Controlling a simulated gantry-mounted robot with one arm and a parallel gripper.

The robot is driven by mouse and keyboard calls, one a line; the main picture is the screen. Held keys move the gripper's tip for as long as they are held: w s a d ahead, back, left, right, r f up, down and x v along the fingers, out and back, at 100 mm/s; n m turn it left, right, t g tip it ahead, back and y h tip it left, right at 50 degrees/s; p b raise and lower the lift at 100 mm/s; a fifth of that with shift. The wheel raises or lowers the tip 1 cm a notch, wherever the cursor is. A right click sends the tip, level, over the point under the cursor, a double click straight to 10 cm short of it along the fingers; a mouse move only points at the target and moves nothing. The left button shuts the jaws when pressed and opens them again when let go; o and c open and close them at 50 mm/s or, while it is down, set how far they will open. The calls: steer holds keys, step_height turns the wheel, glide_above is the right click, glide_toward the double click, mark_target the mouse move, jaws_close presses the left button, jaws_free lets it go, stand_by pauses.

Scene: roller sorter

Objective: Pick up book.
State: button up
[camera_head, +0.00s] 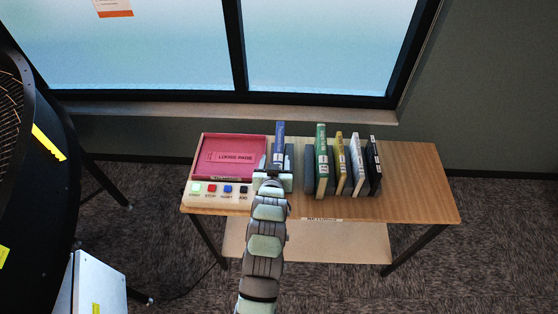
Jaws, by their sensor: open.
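Several books stand upright on a wooden table (420,195). A blue book (280,130) stands directly behind my gripper (273,165), and its lower part is hidden by the gripper. My gripper is open, with its fingers pointing away toward the blue book; I cannot tell if the fingers are around it or just in front. To the right stand a green book (321,150), a yellow book (340,165), a white book (356,163) and a black book (373,165), close together in a dark holder (309,172).
A red tray (225,142) labelled "LOOSE PAGE" lies left of my gripper, behind a panel with several coloured buttons (220,198). A window and its sill (180,110) are behind the table. The table's right end is clear. A large black machine (40,170) stands at left.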

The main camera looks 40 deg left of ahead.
mark_target(279, 148)
steer(key=x, duration=0.3)
steer(key=shift+w+a+r, duration=0.1)
steer(key=shift+w, duration=0.05)
steer(key=shift+w+a+f+p, duration=0.15)
steer(key=shift+w+f+p, duration=0.05)
steer(key=shift+f+p, duration=0.1)
steer(key=p+x, duration=0.1)
steer(key=x, duration=0.2)
steer(key=shift+w+f, duration=0.1)
steer(key=shift+w, duration=0.15)
steer(key=shift+x, duration=0.85)
steer(key=shift+c, duration=0.3)
jaws_close()
